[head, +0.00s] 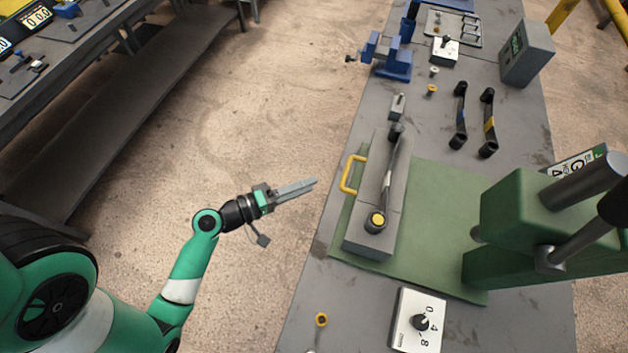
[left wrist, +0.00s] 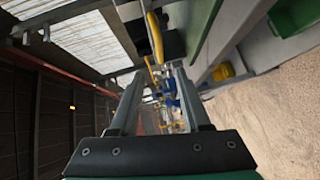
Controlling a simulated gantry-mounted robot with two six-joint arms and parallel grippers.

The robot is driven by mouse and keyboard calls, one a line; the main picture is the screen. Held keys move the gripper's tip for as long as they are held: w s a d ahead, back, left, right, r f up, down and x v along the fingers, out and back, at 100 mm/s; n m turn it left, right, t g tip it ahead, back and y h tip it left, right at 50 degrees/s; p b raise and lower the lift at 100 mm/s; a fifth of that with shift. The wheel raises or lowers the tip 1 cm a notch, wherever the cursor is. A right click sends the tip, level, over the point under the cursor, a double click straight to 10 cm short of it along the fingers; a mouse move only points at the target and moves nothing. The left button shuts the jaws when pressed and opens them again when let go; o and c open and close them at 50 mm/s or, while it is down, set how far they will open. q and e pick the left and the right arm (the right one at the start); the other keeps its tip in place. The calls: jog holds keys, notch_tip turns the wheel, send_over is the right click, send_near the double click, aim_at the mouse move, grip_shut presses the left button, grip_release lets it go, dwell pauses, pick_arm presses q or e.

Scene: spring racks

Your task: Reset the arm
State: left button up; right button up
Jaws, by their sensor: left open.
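My left arm (head: 188,262) is green, white and black and comes in from the lower left in the head view. Its gripper (head: 312,184) is over the floor, left of the workbench edge, pointing toward the bench. The gripper is empty and clear of everything. In the left wrist view its two fingers (left wrist: 157,88) stand apart with nothing between them. My right gripper is not in view.
The grey workbench (head: 300,300) on the right holds a grey fixture (head: 368,242) with a yellow handle (head: 352,173) and a lever, on a green mat (head: 440,205). A green press (head: 520,225), blue vise (head: 392,57) and dial box (head: 419,320) stand around it. Open floor (head: 250,100) lies left.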

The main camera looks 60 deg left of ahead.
pick_arm(q)
jog(key=shift+w+d, duration=0.1)
dwell(0.4)
jog(key=w+d+r+m+t+h, duration=0.1)
jog(key=w+d+r+m+h, duration=0.3)
jog(key=r, duration=0.3)
jog(key=w+d+r+m+t+h, duration=0.1)
jog(key=w+d+r+m, duration=0.15)
jog(key=w+r, duration=0.45)
jog(key=w+d+r+m+t+h, duration=0.1)
jog(key=d+r+m+h, duration=0.3)
jog(key=r, duration=0.9)
jog(key=d+r+m+t+h, duration=0.15)
jog(key=d+r+m, duration=0.45)
jog(key=r, duration=0.8)
jog(key=s+r+m+t+y, duration=0.15)
jog(key=s+r+t, duration=0.25)
jog(key=r, duration=0.6)
jog(key=s+a+r+n+t+y, duration=0.2)
jog(key=a+r+t+y, duration=0.15)
jog(key=a+y, duration=0.4)
notch_tip(320, 180, up, 31)
jog(key=d+p, duration=0.2)
jog(key=p, duration=2.8)
jog(key=shift+f+g+p, duration=0.2)
jog(key=shift+g+p, duration=0.2)
